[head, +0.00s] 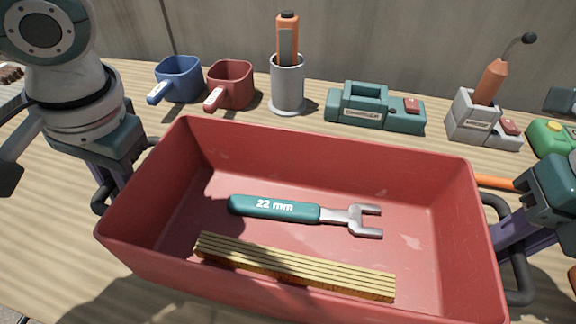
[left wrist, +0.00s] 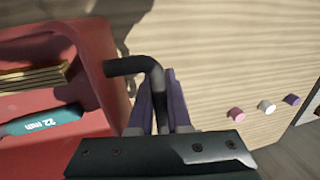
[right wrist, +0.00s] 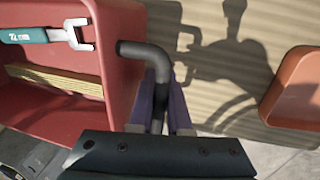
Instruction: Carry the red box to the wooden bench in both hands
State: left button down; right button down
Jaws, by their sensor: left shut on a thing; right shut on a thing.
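The red box (head: 330,143) fills the middle of the head view, open side up and roughly level, over the wooden bench (head: 50,240). A green 22 mm wrench (head: 275,208) and a striped wooden strip (head: 290,268) lie inside it. My left gripper (head: 112,192) is shut on the black handle (left wrist: 128,67) at the box's left end. My right gripper (head: 508,238) is shut on the black handle (right wrist: 140,50) at the right end. Shadows in the wrist views suggest a gap under the box, but its underside is hidden.
Along the back stand a blue mug (head: 180,80), a red mug (head: 232,85), a grey holder (head: 288,82), a green device (head: 375,108) and a grey stand (head: 475,118). An orange tray (right wrist: 297,90) lies right of the box. Small coloured pegs (left wrist: 266,107) are at the left.

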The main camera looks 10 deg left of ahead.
pick_arm(q)
jog(key=shift+d+r, duration=0.1)
jog(key=shift+d, duration=0.25)
pick_arm(e)
jog(key=shift+d, duration=0.35)
pick_arm(q)
jog(key=shift+a, duration=0.1)
pick_arm(e)
jog(key=shift+a, duration=0.1)
pick_arm(q)
jog(key=shift+a, duration=0.15)
pick_arm(e)
jog(key=shift+a, duration=0.2)
jog(key=shift+f, duration=0.1)
